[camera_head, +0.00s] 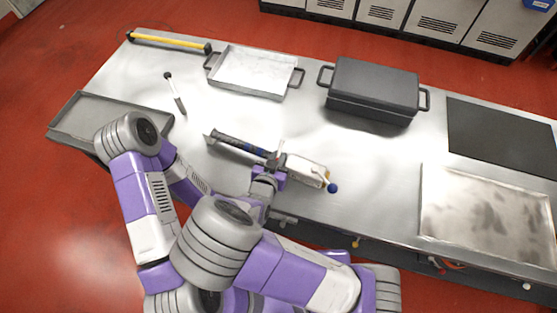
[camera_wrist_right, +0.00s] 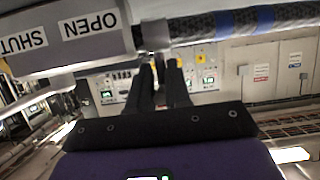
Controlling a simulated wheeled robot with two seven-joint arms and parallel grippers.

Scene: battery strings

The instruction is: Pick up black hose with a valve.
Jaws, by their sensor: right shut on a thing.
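The black hose with a valve (camera_head: 238,145) lies slantwise over the steel table in the head view. Its dark hose runs to the upper left, and its pale valve body (camera_head: 308,172) ends in a blue tip at the lower right. In the right wrist view, the valve body (camera_wrist_right: 70,38) bears the words OPEN and SHUT upside down, and the dark hose with blue marks (camera_wrist_right: 235,22) extends right. My right gripper (camera_head: 275,165) is shut on it near the joint of hose and valve. The height above the table is unclear. I cannot make out my left gripper.
A dark lidded box (camera_head: 372,90) and a shallow tray (camera_head: 251,49) stand at the back. A yellow bar (camera_head: 168,42), a small black-and-white tool (camera_head: 175,93) and a grey tray (camera_head: 80,105) are left. A stained metal tray (camera_head: 488,218) lies right.

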